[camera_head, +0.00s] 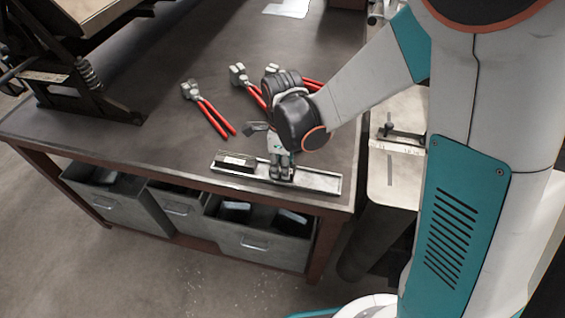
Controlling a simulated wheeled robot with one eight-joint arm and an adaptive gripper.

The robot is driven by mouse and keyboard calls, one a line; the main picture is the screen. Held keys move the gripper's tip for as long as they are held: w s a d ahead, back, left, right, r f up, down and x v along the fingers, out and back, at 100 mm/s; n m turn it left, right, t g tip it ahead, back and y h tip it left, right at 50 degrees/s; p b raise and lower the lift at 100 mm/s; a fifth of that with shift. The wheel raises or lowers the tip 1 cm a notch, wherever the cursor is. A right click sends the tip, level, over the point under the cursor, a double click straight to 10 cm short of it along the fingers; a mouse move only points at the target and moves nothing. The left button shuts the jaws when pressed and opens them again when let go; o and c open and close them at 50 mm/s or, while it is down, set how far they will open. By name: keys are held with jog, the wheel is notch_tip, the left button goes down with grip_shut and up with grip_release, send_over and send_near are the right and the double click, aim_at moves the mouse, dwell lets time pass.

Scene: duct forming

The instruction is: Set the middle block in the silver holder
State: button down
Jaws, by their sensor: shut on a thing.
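The silver holder (320,182) is a long shallow tray near the front edge of the dark workbench. A dark block with a pale front face (236,161) sits in its left part. My gripper (281,174) points down over the middle of the holder, to the right of that block. It is shut on a block that its fingers almost wholly hide. I cannot tell whether the held block touches the holder's floor. The right part of the holder looks bare.
Red-handled pliers (210,108) lie on the bench behind the holder, with more red-handled tools (240,80) partly behind my arm. A dark machine (80,90) stands at the left. Grey drawers (255,243) sit below the bench top (150,130).

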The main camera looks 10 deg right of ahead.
dwell(0.4)
jog(key=c, duration=1.1)
grip_release()
jog(key=shift+r, duration=3.75)
jog(key=s+d+r+n+t, duration=0.2)
jog(key=s+d+r+n, duration=0.2)
jog(key=n, duration=0.3)
jog(key=s+d+r+n+t, duration=0.2)
jog(key=s+d+r+n, duration=0.1)
jog(key=n, duration=0.4)
jog(key=s+d+r+n+t, duration=0.3)
jog(key=s+d+r+n, duration=0.1)
jog(key=s+d+n, duration=0.2)
jog(key=shift+d+r+n, duration=0.3)
jog(key=shift+d+n, duration=0.35)
jog(key=shift+n, duration=0.35)
